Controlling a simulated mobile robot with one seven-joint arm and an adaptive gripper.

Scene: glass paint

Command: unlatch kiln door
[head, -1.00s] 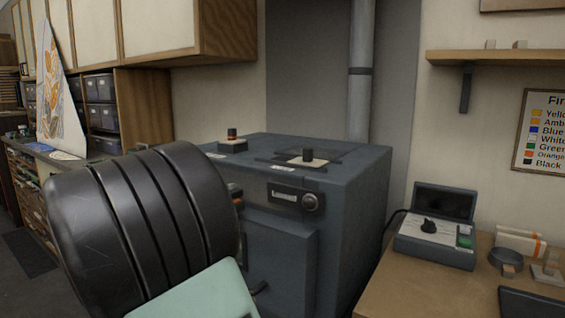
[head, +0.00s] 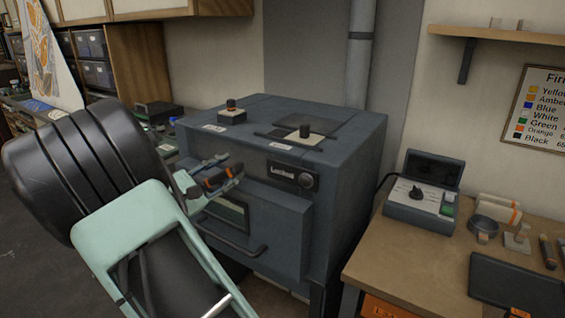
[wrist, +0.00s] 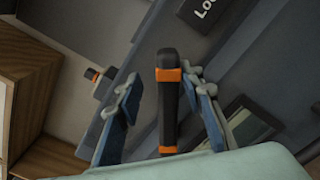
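The kiln (head: 345,165) is a blue-grey box in the middle of the head view. Its front door (head: 283,222) is closed and has a small window and a long bar handle (head: 225,240) low down. The latch handle (head: 216,180), black with orange bands, sits at the upper left of the front. In the wrist view the latch handle (wrist: 168,110) stands between my two blue-grey fingers. My gripper (wrist: 160,82) is open, with a gap on each side of the handle. In the head view my gripper (head: 197,180) is at the latch, partly hidden by my arm.
A control box (head: 425,205) stands on the wooden table (head: 400,255) at the right, with small tools and a dark tray (head: 515,285). A wooden cabinet (head: 145,60) is behind at the left.

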